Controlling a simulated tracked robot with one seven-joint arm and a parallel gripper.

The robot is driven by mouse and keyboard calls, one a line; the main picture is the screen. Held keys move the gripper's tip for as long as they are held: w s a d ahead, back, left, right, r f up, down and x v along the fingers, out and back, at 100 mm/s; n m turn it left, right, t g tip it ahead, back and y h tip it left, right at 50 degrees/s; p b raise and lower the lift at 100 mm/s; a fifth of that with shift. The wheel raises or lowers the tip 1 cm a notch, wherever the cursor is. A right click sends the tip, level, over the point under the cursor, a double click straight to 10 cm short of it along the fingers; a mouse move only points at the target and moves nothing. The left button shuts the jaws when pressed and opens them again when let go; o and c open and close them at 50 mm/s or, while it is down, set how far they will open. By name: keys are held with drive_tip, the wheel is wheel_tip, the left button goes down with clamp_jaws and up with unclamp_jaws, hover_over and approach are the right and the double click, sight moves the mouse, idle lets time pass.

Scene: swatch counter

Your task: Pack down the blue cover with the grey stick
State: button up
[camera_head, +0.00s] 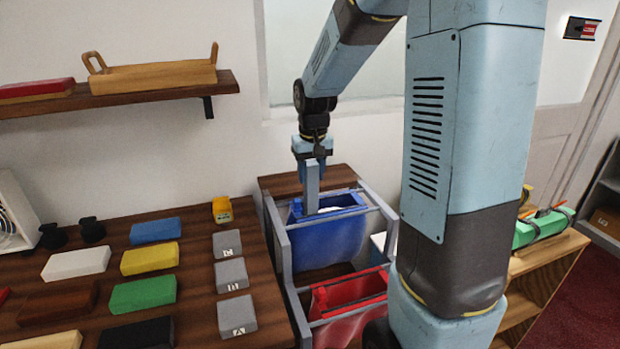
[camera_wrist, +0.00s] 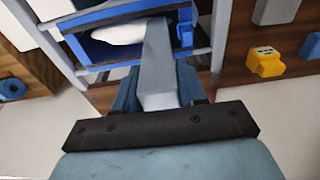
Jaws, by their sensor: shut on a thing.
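The blue cover (camera_head: 326,239) hangs as an open-topped bag in a grey frame, with something white inside its mouth. It also shows in the wrist view (camera_wrist: 99,50). My gripper (camera_head: 313,164) is above the back of the blue cover and is shut on the grey stick (camera_head: 312,190). The stick points down, and its lower end is at the cover's mouth. In the wrist view the stick (camera_wrist: 160,58) reaches from between the fingers over the blue rim, beside the white content (camera_wrist: 119,33). I cannot tell whether the stick's tip touches the white content.
A red cover (camera_head: 346,294) hangs in the same grey frame (camera_head: 283,250), nearer me. To the left, a wooden counter (camera_head: 200,268) holds coloured blocks, grey lettered blocks (camera_head: 231,275) and a small yellow item (camera_head: 222,210). A wall shelf (camera_head: 130,98) is at upper left.

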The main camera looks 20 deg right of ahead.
drive_tip(key=shift+r, duration=4.6)
